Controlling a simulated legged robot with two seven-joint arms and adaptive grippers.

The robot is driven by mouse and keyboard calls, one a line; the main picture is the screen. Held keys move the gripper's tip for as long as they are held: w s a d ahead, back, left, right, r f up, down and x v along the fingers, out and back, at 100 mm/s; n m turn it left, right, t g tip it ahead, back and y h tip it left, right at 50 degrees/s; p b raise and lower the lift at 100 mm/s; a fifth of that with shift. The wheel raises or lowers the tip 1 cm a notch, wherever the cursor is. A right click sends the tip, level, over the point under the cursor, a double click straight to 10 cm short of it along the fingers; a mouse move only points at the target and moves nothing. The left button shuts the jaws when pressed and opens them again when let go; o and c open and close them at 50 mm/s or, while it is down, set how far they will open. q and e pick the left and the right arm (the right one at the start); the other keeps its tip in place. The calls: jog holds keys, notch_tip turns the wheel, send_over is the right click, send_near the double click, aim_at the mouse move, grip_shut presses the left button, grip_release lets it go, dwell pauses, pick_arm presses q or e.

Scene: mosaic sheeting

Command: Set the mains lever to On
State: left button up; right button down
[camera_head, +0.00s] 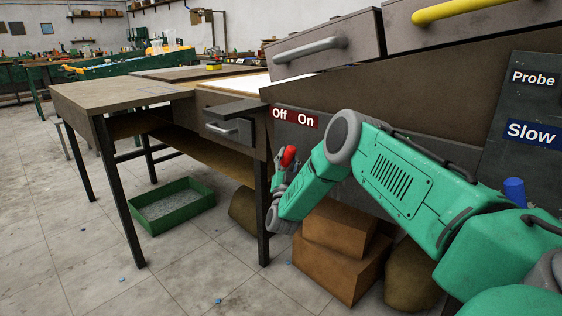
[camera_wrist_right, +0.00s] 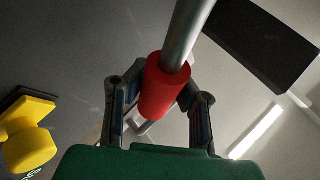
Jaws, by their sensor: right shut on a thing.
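The mains lever has a red grip (camera_head: 289,156) that shows below the "Off" and "On" label (camera_head: 295,117) on the dark panel. In the right wrist view the red grip (camera_wrist_right: 163,92) sits on a grey metal rod (camera_wrist_right: 187,35). My right gripper (camera_head: 281,170) is at the lever, with its arm in front of the panel. In the right wrist view its two fingers (camera_wrist_right: 160,108) stand on either side of the red grip and are shut on it. The lever's pivot is hidden in the head view. My left gripper is out of view.
Drawers with a grey handle (camera_head: 310,49) and a yellow handle (camera_head: 465,9) are above the panel. A "Slow" label (camera_head: 534,132) and blue knob (camera_head: 514,191) are at right. Cardboard boxes (camera_head: 332,262) stand below my arm. A wooden table (camera_head: 115,93) and green tray (camera_head: 172,205) are left.

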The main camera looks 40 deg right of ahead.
jog(key=shift+s+a+f, duration=0.1)
jog(key=shift+a+f, duration=0.05)
jog(key=shift+f, duration=0.2)
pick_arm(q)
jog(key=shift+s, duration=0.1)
pick_arm(e)
jog(key=shift+a, duration=0.1)
jog(key=shift+f, duration=0.1)
jog(key=c, duration=1.5)
grip_release()
jog(key=shift+c, duration=0.2)
jog(key=o, duration=0.3)
jog(key=shift+s+a+r, duration=0.1)
jog(key=shift+s+r, duration=0.05)
jog(key=shift+r, duration=0.05)
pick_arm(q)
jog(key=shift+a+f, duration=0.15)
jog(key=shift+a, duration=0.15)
pick_arm(e)
jog(key=shift+r, duration=0.2)
